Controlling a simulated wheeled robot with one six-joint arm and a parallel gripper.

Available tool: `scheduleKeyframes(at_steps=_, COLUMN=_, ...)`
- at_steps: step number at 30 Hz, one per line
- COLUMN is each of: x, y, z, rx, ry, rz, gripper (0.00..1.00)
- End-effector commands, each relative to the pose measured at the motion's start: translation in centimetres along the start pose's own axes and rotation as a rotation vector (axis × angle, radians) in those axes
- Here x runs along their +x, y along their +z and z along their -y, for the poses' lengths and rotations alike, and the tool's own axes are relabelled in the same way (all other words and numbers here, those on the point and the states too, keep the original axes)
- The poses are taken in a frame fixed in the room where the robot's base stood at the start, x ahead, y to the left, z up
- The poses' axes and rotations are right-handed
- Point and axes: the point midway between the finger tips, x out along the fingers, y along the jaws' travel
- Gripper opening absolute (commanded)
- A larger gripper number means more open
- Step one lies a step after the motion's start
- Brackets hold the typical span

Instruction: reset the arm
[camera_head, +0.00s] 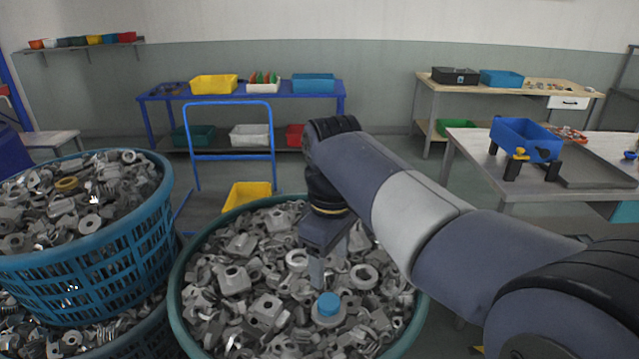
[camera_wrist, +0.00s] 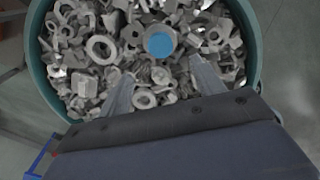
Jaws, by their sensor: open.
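My arm reaches from the lower right over a round teal basket (camera_head: 180,290) full of grey metal parts (camera_head: 262,300). My gripper (camera_head: 318,272) points down above the parts, just behind a round part with a blue top (camera_head: 328,304). In the wrist view my gripper (camera_wrist: 160,80) shows two separated fingers with nothing held between them. The blue-topped part (camera_wrist: 159,42) lies among the parts, beyond the fingertips. Whether the fingertips touch any part cannot be told.
A blue basket of metal parts (camera_head: 110,262) stands at the left, stacked on another. A blue cart frame (camera_head: 232,145) and a yellow bin (camera_head: 246,194) stand behind. A metal table with a blue tank (camera_head: 525,138) is at the right. Some floor is open between.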

Motion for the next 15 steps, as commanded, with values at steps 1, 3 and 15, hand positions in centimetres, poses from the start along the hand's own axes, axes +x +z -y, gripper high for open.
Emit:
scheduleKeyframes(at_steps=1, x=0.8, y=0.1, z=0.0, rx=0.000, ry=-0.002, rz=0.003, gripper=0.64)
scheduleKeyframes(at_steps=3, x=2.0, y=0.1, z=0.1, rx=0.000, ry=-0.003, rz=0.004, gripper=0.64)
scheduleKeyframes(at_steps=15, x=8.7, y=0.1, z=0.0, rx=0.000, ry=-0.002, rz=0.003, gripper=0.64)
